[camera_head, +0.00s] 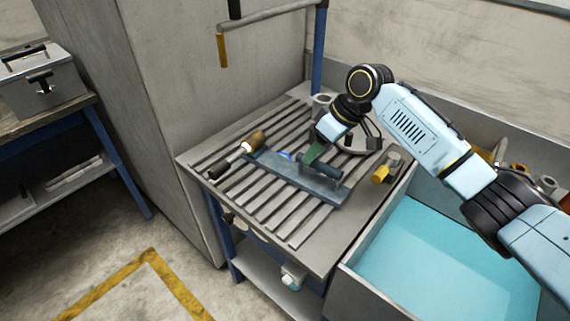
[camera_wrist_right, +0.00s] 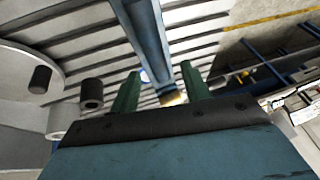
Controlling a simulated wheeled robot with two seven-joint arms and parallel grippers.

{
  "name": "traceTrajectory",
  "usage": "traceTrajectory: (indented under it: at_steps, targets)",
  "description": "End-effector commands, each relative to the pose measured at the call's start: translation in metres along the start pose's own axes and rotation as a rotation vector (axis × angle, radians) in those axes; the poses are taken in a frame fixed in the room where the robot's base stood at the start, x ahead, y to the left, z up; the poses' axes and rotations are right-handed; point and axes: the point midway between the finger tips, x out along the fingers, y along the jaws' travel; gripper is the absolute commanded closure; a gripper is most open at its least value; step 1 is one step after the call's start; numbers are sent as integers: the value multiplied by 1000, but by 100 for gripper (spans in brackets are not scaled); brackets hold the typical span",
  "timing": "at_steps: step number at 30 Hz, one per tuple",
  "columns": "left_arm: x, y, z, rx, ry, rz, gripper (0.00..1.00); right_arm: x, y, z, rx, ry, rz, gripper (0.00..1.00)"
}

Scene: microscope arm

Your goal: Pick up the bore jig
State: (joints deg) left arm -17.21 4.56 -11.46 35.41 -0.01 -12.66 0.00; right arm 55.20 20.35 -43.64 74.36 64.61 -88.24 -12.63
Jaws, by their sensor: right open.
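A long blue-grey metal piece, which I take to be the bore jig (camera_head: 272,167), lies on the slotted table (camera_head: 222,180). Its far side is partly hidden by my right gripper. My right gripper (camera_head: 310,157) points down over it with green fingers. In the right wrist view, the fingers of my right gripper (camera_wrist_right: 160,88) stand apart, one on each side of the bore jig (camera_wrist_right: 147,35) in the picture. Whether they touch it I cannot tell. My left gripper is not in view.
A brass-ended tool (camera_head: 256,140) with a black end lies left of the jig. A grey-and-yellow part (camera_head: 380,174) stands on the right. Round grey parts sit behind the gripper. A turquoise-floored bin (camera_head: 440,262) stands at the right. The table's front slots are clear.

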Motion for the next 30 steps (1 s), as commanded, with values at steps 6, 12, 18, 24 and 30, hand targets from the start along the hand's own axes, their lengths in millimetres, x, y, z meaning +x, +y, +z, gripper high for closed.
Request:
traceTrajectory:
  at_steps: [6,12,18,24,30]
  targets:
    - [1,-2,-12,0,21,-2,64,34,1,-2,1,-3,-2,53]
    - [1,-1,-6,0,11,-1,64,45,1,-2,-1,-1,0,53]
    - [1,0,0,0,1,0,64,45,1,-2,-1,-1,0,57]
    - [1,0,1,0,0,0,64,45,1,-2,0,-1,0,83]
    - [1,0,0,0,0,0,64,45,1,-2,0,-1,0,100]
